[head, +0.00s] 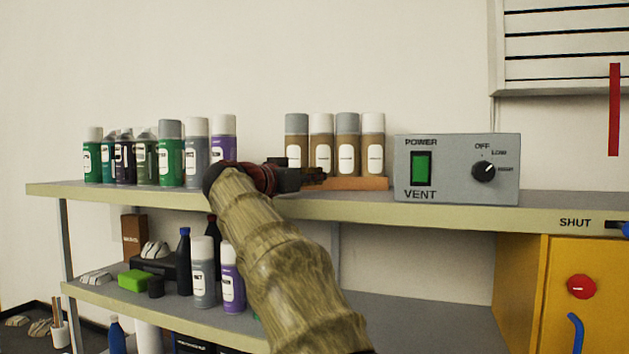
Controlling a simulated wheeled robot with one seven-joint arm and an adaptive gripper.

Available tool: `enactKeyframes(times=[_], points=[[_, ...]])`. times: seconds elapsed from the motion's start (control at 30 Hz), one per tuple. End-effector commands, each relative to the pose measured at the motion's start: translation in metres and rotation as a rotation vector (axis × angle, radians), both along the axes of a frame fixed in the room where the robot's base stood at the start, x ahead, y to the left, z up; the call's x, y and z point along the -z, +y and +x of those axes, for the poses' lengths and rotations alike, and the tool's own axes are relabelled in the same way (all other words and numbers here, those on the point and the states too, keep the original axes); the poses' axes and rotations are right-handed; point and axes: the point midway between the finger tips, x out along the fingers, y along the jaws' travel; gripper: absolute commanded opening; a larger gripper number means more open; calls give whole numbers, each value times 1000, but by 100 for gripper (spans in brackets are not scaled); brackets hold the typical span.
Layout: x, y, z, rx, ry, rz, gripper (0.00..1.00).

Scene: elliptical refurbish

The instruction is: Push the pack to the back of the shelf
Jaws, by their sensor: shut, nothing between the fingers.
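A pack of several brown cans with white labels and grey or cream caps (347,150) stands upright in a low orange-brown tray (360,184) on the upper shelf (420,209). My gripper (318,178) is shut and empty at the tray's left front, with the arm reaching up over the shelf edge. Its tips overlap the tray's left end in the picture. I cannot tell whether they touch it. The gripper hides the tray's left end. The pack stands back from the front edge, with the wall behind it.
A grey vent control box (457,168) stands just right of the pack. Several green, grey and purple spray cans (170,153) stand left of my gripper. A lower shelf (400,318) holds bottles and cans. A yellow cabinet (575,290) is at the right.

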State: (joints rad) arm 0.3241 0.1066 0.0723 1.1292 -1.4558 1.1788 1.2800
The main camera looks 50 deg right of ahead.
Motion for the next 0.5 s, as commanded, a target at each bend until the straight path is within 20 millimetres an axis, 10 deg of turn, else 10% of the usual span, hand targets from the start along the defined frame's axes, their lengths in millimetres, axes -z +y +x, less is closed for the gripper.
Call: enactKeyframes(times=[0.5], points=[[-3, 40, -4, -3, -4, -4, 0]])
